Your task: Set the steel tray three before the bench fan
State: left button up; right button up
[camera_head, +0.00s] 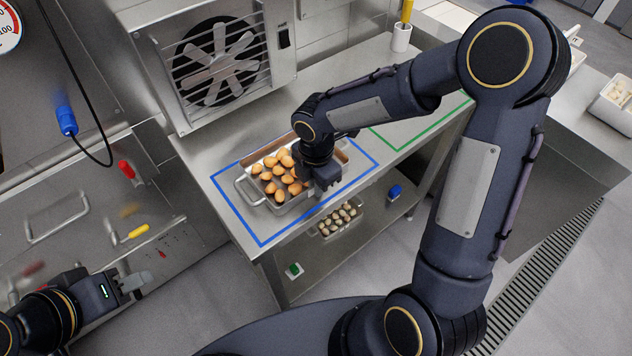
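A steel tray (288,207) with side handles stands on the steel bench, inside a blue outline (240,228), and holds several orange-brown rounded pieces (272,177). The bench fan (215,55), a boxy unit with a grille, stands behind it, up and to the left. My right gripper (326,188) points down at the tray's right front part and overlaps it in the picture. Its fingertips and any contact with the tray are hard to make out. My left gripper (137,283) is at the lower left, away from the tray, with nothing visible in it.
A green outline (405,145) marks the bench to the right, partly behind my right arm, with bare surface inside. A tray of pale pieces (338,218) is on the lower shelf. A white cup (401,38) stands at the back. A steel machine with a blue plug (66,120) fills the left.

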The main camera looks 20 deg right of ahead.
jog(key=shift+o, duration=1.3)
jog(key=shift+r, duration=0.2)
notch_tip(320, 180, up, 11)
jog(key=s+d+r+m+t+y, duration=0.1)
jog(key=s+d+m+t+y, duration=0.1)
jog(key=s+m, duration=0.6)
jog(key=s+d+r+m+t+y, duration=0.1)
jog(key=s+d+r+m+t, duration=0.1)
jog(key=s+m, duration=0.7)
jog(key=d+m+t, duration=0.1)
jog(key=d+m, duration=0.1)
jog(key=m, duration=0.4)
jog(key=shift+s+r+m+t+y+p, duration=0.25)
jog(key=shift+s+m+t+y+p, duration=0.05)
jog(key=shift+m+y+p, duration=0.1)
